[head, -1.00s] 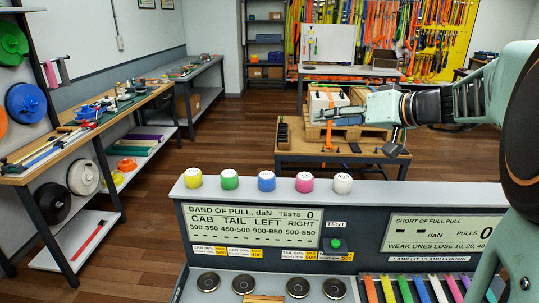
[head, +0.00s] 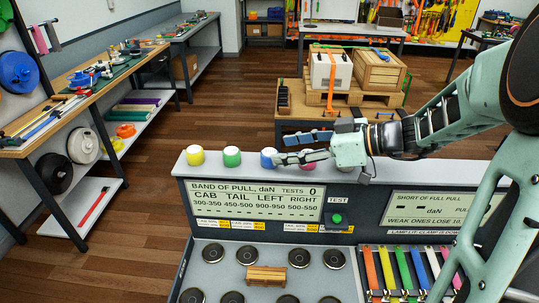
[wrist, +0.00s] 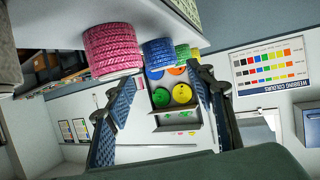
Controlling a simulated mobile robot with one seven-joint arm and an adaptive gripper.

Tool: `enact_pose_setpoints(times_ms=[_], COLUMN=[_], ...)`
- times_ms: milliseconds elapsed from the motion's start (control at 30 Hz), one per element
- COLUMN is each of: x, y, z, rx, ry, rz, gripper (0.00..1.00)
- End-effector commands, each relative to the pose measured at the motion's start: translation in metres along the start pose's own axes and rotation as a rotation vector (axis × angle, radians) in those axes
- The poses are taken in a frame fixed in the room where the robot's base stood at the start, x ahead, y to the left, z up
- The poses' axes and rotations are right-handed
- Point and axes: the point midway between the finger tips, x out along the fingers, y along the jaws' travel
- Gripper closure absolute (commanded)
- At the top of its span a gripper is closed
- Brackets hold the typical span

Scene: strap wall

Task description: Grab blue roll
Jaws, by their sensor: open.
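The blue roll (head: 268,157) stands in the row of rolls on the console's top ledge, between the green roll (head: 232,156) and my gripper (head: 281,148). The lower finger covers part of it in the head view. My gripper is open, pointing left along the row, its fingers apart and empty. In the wrist view the blue roll (wrist: 157,52) shows beyond the pink roll (wrist: 110,50), which is nearest and left of the open fingers (wrist: 163,85). I cannot tell that anything is touching.
The yellow roll (head: 195,155) stands at the ledge's left end. The pink and white rolls are mostly behind my arm in the head view. A pallet with boxes (head: 335,70) stands behind; floor between is open.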

Motion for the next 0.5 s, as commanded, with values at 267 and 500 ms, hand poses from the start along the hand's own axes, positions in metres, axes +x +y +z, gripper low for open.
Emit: enact_pose_setpoints(times_ms=[267,500], x=[0.033,0.054], y=[-0.006,-0.005], z=[0.0,0.003], rx=[0.004,0.0], ry=[0.0,-0.001], rz=[-0.004,0.001], gripper=[0.5,0.5])
